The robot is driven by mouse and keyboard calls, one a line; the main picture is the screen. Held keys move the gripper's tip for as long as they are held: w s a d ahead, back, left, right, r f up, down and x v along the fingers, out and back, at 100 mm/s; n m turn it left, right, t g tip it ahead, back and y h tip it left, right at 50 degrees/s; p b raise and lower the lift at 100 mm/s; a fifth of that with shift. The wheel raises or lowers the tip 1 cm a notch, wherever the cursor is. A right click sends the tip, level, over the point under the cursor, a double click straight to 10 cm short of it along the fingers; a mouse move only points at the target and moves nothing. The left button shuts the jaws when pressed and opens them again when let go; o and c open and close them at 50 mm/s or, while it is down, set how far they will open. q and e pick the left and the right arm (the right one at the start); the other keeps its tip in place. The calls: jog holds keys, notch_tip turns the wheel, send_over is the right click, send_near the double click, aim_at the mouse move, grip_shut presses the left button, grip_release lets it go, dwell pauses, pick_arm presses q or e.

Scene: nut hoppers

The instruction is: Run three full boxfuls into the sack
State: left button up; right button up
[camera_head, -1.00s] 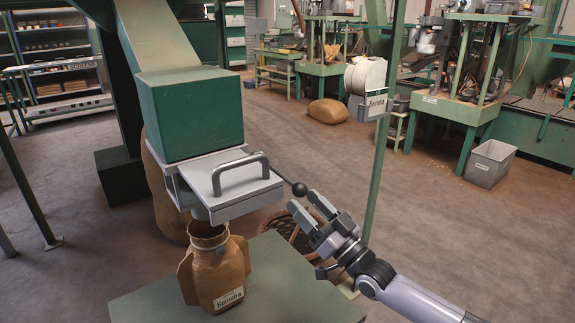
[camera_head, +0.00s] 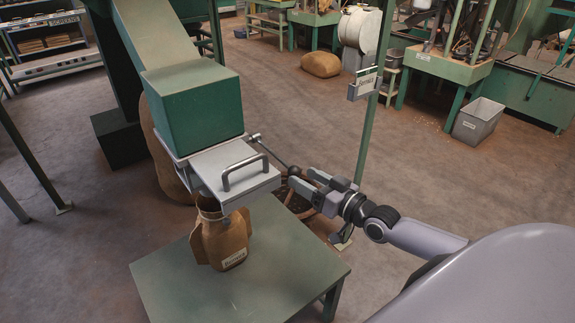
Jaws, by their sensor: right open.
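The green box (camera_head: 193,107) hangs at the end of a sloping chute. Below it is a grey metal slide plate with a bar handle (camera_head: 236,174). A lever with a dark ball knob (camera_head: 294,171) sticks out to the right from under the box. The open brown sack (camera_head: 224,238), with a white label, stands upright on the green table (camera_head: 170,274) under the slide plate, its mouth partly hidden by it. My right gripper (camera_head: 302,178) is open, its fingertips at the ball knob. The left gripper is not in view.
A large brown sack (camera_head: 171,165) stands behind the box. A dark round basket (camera_head: 301,200) sits behind the table.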

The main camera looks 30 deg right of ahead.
aim_at(296, 173)
jog(key=shift+b+x, duration=0.45)
jog(key=shift+x, duration=2.75)
jog(key=shift+c, duration=0.2)
grip_shut()
jog(key=shift+r, duration=0.1)
